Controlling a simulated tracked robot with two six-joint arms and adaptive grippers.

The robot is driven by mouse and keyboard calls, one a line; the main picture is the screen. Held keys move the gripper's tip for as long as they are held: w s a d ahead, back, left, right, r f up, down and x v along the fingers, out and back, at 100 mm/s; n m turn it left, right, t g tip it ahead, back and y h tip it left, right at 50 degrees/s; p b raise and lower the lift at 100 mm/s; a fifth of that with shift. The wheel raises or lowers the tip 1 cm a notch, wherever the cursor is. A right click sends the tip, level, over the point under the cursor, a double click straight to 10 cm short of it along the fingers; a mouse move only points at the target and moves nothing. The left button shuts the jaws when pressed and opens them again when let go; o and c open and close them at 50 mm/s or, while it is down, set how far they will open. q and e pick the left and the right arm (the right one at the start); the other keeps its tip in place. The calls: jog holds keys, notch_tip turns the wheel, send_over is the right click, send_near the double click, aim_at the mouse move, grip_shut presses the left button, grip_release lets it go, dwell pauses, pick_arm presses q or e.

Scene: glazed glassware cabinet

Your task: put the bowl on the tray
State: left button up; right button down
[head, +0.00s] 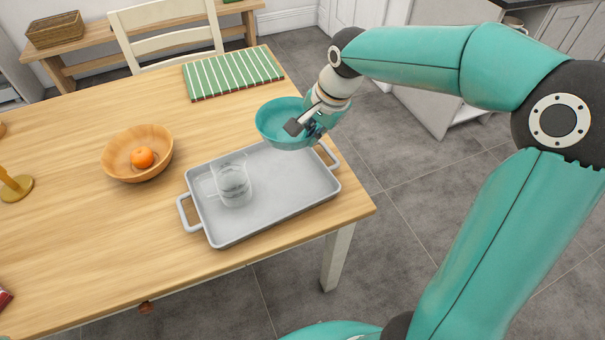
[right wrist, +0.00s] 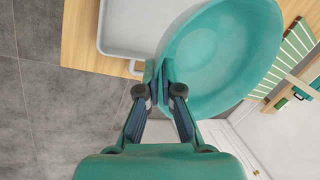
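The teal bowl (head: 276,117) is at the far right end of the tray, partly over its far edge, and appears held above it. My right gripper (head: 307,125) is shut on the bowl's near-right rim. In the right wrist view, the fingertips (right wrist: 160,88) pinch the rim of the bowl (right wrist: 220,60). The grey tray (head: 285,190) lies on the wooden table with its two handles at the left and right ends. A clear glass (head: 235,188) is on the tray's left half. The tray's corner also shows in the right wrist view (right wrist: 122,45). My left gripper is out of view.
A wooden bowl (head: 120,160) with an orange (head: 142,157) stands left of the tray. A green striped mat (head: 233,73) lies at the back of the table. A brass-coloured stand (head: 18,188) is at far left. The tray's right half is clear.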

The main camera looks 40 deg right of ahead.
jog(key=f, duration=0.9)
jog(key=shift+w+a+f, duration=0.15)
jog(key=shift+w+f, duration=0.1)
jog(key=shift+f, duration=0.1)
jog(key=shift+f+b, duration=0.35)
jog(key=shift+f, duration=1.75)
jog(key=c, duration=1.8)
grip_release()
jog(key=shift+f, duration=0.1)
jog(key=o, duration=0.5)
jog(key=shift+s, duration=0.1)
jog(key=v, duration=1.2)
jog(key=shift+p, duration=0.35)
